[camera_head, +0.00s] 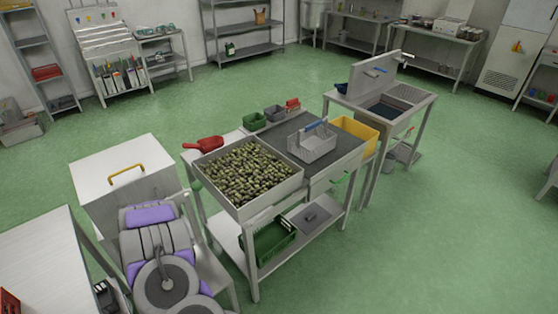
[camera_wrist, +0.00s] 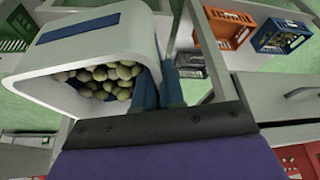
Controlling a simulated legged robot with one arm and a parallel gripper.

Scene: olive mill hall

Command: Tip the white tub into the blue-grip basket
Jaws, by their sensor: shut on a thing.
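The white tub (camera_wrist: 45,88) fills the upper left of the wrist view, with a blue patch on its side and green-brown olives (camera_wrist: 105,80) inside. My gripper (camera_wrist: 160,92) is shut on its wall at the right, with blue fingers. The tub looks tilted, its mouth towards the wrist camera; no olives are seen falling. The head view does not show the tub or my fingertips, only my arm at lower left. The blue-grip basket (camera_head: 312,147), a pale mesh basket, stands upright on the worktable's dark mat (camera_head: 345,150). I cannot see any contents in it.
A wide tray of olives (camera_head: 250,212) sits left of the basket, a yellow bin (camera_head: 357,137) right of it. A red scoop (camera_head: 205,144) and small containers lie behind. The wrist view shows an orange crate (camera_wrist: 228,28) and a blue crate (camera_wrist: 282,36). Green floor is open beyond.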

